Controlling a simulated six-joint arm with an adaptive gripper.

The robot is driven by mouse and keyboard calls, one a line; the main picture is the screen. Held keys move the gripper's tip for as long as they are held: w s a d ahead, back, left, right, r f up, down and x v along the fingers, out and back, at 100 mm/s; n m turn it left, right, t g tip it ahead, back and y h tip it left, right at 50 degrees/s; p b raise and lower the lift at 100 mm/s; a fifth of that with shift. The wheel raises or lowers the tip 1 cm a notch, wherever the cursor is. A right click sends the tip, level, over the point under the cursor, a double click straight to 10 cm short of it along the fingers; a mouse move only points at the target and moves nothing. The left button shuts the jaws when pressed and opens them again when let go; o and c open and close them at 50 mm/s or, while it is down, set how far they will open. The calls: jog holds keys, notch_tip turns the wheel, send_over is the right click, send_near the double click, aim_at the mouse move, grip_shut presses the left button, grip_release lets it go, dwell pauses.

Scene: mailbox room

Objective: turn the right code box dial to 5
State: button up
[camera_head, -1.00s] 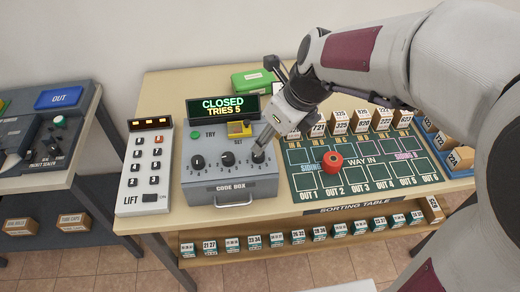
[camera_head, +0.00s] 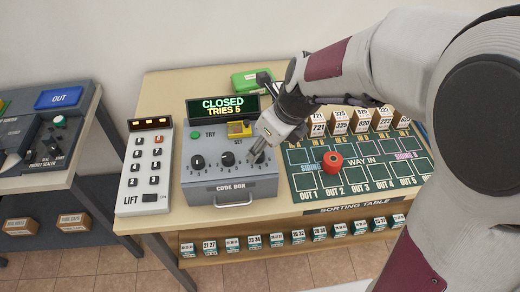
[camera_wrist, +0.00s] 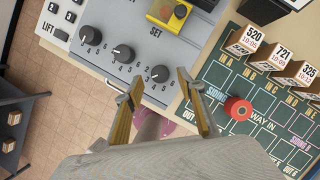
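The grey code box (camera_head: 228,186) stands on the sorting table, with three black dials on its sloped top. Its display reads CLOSED, TRIES 5. The right dial (camera_wrist: 160,73) lies between my gripper's two fingertips in the wrist view, with numbers 4, 5 and 6 printed near it. My gripper (camera_wrist: 160,78) is open, one finger on each side of the dial in the picture; I cannot tell whether they touch it. In the head view my gripper (camera_head: 258,154) hides much of the right dial, and its pointer setting is unclear.
The middle dial (camera_wrist: 123,54) and left dial (camera_wrist: 92,37) sit close to the left. A yellow SET part (camera_head: 239,130) and green TRY button (camera_head: 195,135) are behind. A red round piece (camera_head: 332,162) is on the green board (camera_head: 375,186) to the right.

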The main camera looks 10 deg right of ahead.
jog(key=shift+x, duration=1.4)
jog(key=c, duration=1.1)
